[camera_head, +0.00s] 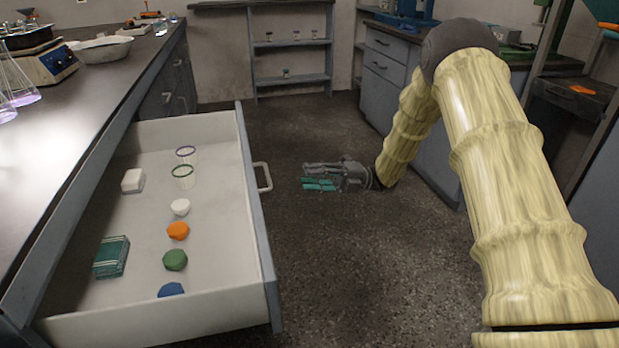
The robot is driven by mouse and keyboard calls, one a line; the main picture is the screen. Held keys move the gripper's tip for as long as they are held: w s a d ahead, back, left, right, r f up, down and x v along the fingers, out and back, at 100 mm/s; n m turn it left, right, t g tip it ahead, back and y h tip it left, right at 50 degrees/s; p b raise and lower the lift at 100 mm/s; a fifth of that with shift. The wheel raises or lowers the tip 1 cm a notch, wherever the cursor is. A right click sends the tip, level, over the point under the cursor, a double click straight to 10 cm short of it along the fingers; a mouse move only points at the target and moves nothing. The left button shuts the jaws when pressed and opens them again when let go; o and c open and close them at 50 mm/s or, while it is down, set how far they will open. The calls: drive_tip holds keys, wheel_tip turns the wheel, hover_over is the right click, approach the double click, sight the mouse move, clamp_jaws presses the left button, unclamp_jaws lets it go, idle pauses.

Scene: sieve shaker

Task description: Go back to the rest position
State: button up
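My gripper (320,178) is in the middle of the head camera view, to the right of the open drawer (215,120) and its handle (263,177). It points left towards the handle, with a gap of bare floor showing between them. Its dark fingers carry teal pads and look close together from this side. Nothing is visible between them, but whether they are open or shut cannot be made out. My arm, in a pale yellow sleeve, comes from the lower right, bends at the upper right and drops down to the gripper.
The drawer holds two clear cups (183,177), a white block (132,181), a green stack (111,257) and several coloured lumps, one orange (178,231). A dark counter (75,130) runs along the left. Cabinets (385,75) stand behind my arm. The floor (350,260) between is clear.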

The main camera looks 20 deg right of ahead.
drive_tip(key=s+a+f+m+t+h, duration=0.3)
drive_tip(key=f+m+t+h, duration=0.2)
drive_tip(key=f+m, duration=0.65)
drive_tip(key=s+a+f+m+t+h, duration=0.25)
drive_tip(key=f+m+t+h, duration=0.25)
drive_tip(key=f+m, duration=0.65)
drive_tip(key=s+d+f+m+g+h, duration=0.2)
drive_tip(key=s+f+m+g+h, duration=0.3)
drive_tip(key=s+f, duration=0.9)
drive_tip(key=s+d+f+m+g+h, duration=0.1)
drive_tip(key=s+f+m+g+h, duration=0.15)
drive_tip(key=s, duration=0.65)
drive_tip(key=s+d+f+m+g+h, duration=0.1)
drive_tip(key=s+f+m, duration=0.15)
drive_tip(key=s, duration=0.55)
drive_tip(key=s+d+r+m+g+h, duration=0.1)
drive_tip(key=s+r+m+g+h, duration=0.15)
drive_tip(key=s, duration=0.85)
wheel_tip(320, 180, up, 34)
drive_tip(key=p, duration=3.5)
drive_tip(key=shift+w+d+r+y+p, duration=0.2)
drive_tip(key=shift+w+y+p, duration=0.15)
drive_tip(key=shift+w+y, duration=0.05)
